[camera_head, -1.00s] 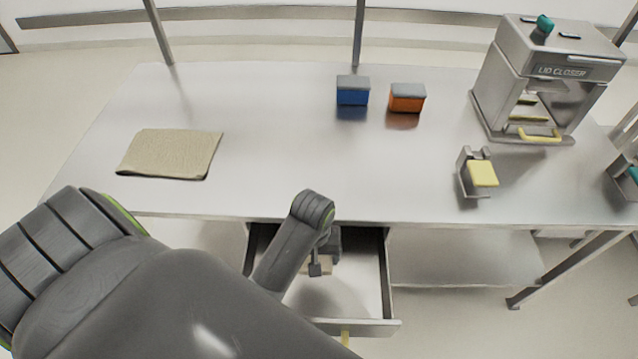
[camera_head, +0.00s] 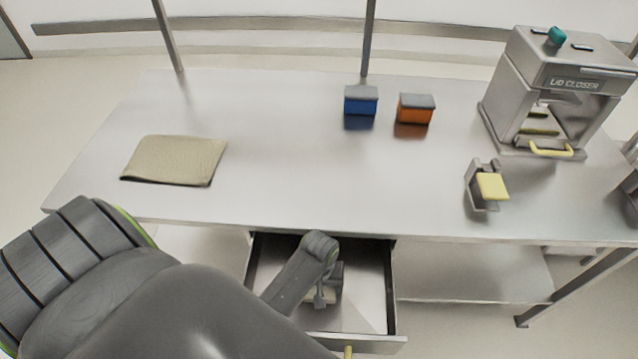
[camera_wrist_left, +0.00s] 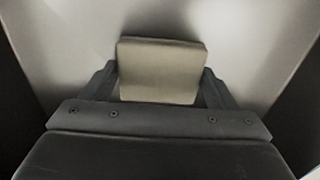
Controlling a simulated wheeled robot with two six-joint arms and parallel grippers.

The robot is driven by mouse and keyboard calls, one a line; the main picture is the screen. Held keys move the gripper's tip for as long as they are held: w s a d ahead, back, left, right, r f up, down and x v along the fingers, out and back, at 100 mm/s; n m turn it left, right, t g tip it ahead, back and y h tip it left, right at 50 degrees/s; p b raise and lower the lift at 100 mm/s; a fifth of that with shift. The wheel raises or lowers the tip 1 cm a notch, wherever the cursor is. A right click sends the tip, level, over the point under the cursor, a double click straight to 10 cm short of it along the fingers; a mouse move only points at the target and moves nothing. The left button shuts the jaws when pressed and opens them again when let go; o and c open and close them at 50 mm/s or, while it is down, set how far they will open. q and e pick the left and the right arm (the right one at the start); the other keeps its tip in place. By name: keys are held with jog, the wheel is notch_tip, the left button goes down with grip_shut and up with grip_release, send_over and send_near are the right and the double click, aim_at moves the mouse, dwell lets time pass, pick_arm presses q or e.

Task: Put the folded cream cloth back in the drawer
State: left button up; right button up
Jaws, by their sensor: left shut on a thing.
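The drawer (camera_head: 390,285) under the table is pulled open. My left gripper (camera_head: 322,296) is down inside the drawer's outline. It is shut on the folded cream cloth (camera_wrist_left: 162,70), a small thick pad seen between the two fingers in the left wrist view. In the head view only a sliver of that cloth shows beside the fingers. Pale grey drawer floor surrounds the cloth in the wrist view; I cannot tell if the cloth touches it. My right gripper is not in view.
A larger flat tan cloth (camera_head: 175,160) lies on the table (camera_head: 290,190) at left. A blue box (camera_head: 360,103) and an orange box (camera_head: 414,111) stand at the back. The lid closer (camera_head: 555,95) and a small holder with a yellow pad (camera_head: 490,187) are at right.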

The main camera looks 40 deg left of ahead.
pick_arm(q)
jog(key=o, duration=0.9)
jog(key=shift+f, duration=0.1)
notch_tip(320, 180, up, 12)
jog(key=shift+r+p, duration=0.15)
jog(key=shift+p, duration=0.3)
